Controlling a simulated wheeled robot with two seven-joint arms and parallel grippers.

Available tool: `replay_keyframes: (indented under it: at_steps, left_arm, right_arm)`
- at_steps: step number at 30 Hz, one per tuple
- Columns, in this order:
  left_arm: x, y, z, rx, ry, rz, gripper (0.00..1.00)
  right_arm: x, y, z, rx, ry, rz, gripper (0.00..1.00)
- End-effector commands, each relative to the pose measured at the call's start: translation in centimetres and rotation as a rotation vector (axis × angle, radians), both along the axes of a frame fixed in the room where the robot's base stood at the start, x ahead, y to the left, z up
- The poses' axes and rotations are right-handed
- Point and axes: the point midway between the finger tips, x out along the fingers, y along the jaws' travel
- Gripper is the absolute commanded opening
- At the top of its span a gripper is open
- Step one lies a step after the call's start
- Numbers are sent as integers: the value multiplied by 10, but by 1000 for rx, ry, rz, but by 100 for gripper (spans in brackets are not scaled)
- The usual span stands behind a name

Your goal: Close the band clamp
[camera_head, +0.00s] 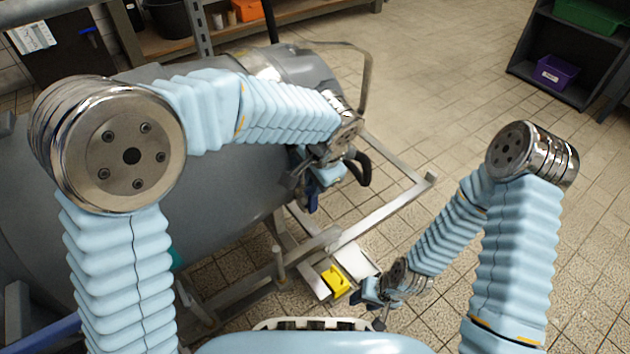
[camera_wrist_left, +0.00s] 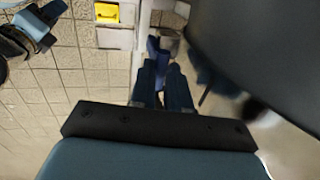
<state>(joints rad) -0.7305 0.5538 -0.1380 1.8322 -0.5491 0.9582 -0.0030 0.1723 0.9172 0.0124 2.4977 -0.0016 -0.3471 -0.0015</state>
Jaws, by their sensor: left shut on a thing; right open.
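A shiny metal band (camera_head: 262,64) runs around the far end of the large grey tank (camera_head: 225,190); it looks like the band clamp, and my left arm hides part of it. My left gripper (camera_head: 312,182) is beside the tank's lower right side. In the left wrist view its fingers (camera_wrist_left: 165,75) are closed on a small blue part (camera_wrist_left: 154,47), which looks like the clamp's lever. A metal piece (camera_wrist_left: 171,40) shows just beside it. How far the lever stands from the band is hidden. My right gripper (camera_head: 372,297) is open and empty, low at the front.
A metal frame (camera_head: 385,208) juts out right of the tank. A yellow object (camera_head: 337,281) lies in a tray beside my right gripper. A dark shelf (camera_head: 545,60) with a purple bin (camera_head: 556,73) stands at the back right. The tiled floor between is clear.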

Motion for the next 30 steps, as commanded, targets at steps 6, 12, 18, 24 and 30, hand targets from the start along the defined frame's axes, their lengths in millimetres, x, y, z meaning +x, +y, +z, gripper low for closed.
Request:
replay_keyframes:
  at_steps: [6, 12, 18, 24, 30]
  left_arm:
    - [6, 4, 1, 1, -1, 0, 0]
    - [7, 5, 1, 1, -3, 0, 20]
    - [6, 4, 1, 0, -2, 0, 42]
    - [6, 4, 1, 0, -1, 0, 42]
    - [3, 1, 21, -2, -3, 0, 42]
  right_arm:
    - [0, 0, 7, 0, 1, 0, 42]
    - [0, 0, 6, 0, 2, 1, 42]
    - [0, 0, 6, 0, 2, 1, 42]
    - [0, 0, 6, 0, 2, 1, 42]
    - [-1, 0, 12, 0, 3, 1, 42]
